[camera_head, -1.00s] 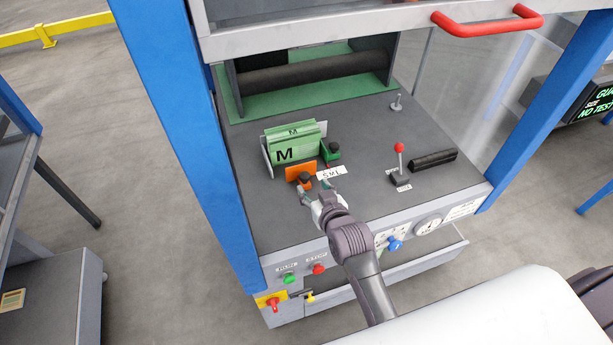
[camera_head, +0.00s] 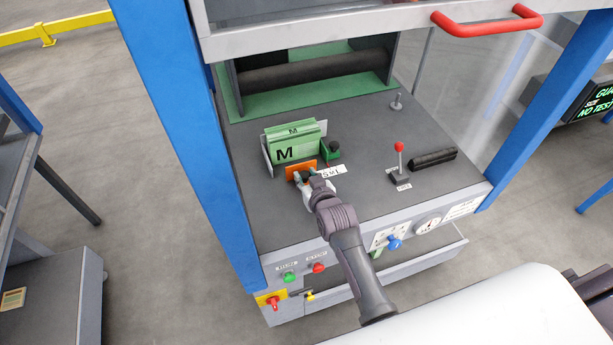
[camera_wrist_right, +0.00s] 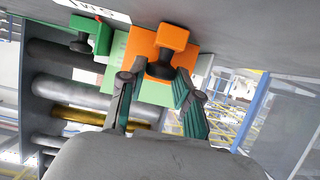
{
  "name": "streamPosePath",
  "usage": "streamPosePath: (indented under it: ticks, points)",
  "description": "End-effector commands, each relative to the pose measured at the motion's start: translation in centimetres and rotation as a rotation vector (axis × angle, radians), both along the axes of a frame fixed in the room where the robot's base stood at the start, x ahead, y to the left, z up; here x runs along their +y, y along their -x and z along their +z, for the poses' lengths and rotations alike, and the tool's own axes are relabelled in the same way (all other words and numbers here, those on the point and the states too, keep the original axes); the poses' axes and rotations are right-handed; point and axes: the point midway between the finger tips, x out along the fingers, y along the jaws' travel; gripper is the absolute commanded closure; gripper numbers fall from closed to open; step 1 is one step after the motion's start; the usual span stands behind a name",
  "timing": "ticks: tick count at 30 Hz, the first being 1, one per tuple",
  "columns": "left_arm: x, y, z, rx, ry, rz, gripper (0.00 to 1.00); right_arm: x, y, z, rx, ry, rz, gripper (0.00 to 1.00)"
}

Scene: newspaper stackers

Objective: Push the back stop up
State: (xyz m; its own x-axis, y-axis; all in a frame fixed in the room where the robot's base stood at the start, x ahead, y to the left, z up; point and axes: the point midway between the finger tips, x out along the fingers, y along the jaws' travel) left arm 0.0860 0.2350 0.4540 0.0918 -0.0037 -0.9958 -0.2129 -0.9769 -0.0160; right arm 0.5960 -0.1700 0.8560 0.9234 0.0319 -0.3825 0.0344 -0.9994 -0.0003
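An orange stop plate (camera_head: 300,170) stands on the grey deck in front of the green M stack (camera_head: 292,145). I take it as the back stop, though no label on it says so. In the right wrist view its orange block (camera_wrist_right: 136,48) carries a knob (camera_wrist_right: 172,38) on a dark stem. My right gripper (camera_head: 303,178) is at the knob's near side, partly hiding the plate. In the wrist view its fingers (camera_wrist_right: 154,82) are apart with nothing clamped between them; contact is unclear. My left gripper is not in view.
A green knobbed stop (camera_head: 331,151) stands right of the stack, by a white size label (camera_head: 329,172). A red-knobbed lever (camera_head: 399,160) and black bar (camera_head: 433,159) are farther right. A red-handled guard (camera_head: 490,22) is above. Blue posts flank the deck.

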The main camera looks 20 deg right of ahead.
Motion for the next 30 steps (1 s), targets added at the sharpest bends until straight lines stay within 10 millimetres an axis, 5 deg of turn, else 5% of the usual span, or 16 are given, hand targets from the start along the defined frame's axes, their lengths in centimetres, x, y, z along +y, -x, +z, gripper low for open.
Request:
streamPosePath:
  ticks: [3,11,21,29,30]
  points:
    - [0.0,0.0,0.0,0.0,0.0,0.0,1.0,0.0,0.0,0.0,0.0,0.0,0.0,1.0]
    - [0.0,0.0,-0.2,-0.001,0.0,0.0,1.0,0.0,-0.3,-0.1,-0.001,0.0,0.0,1.0]
    - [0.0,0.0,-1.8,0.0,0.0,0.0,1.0,0.1,-4.9,0.0,-0.002,0.0,-0.001,1.0]
    - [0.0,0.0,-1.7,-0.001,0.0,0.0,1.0,0.1,-4.9,0.0,0.001,0.0,-0.001,1.0]
    - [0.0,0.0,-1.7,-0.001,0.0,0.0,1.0,0.1,-4.9,0.0,0.001,0.0,-0.001,0.65]
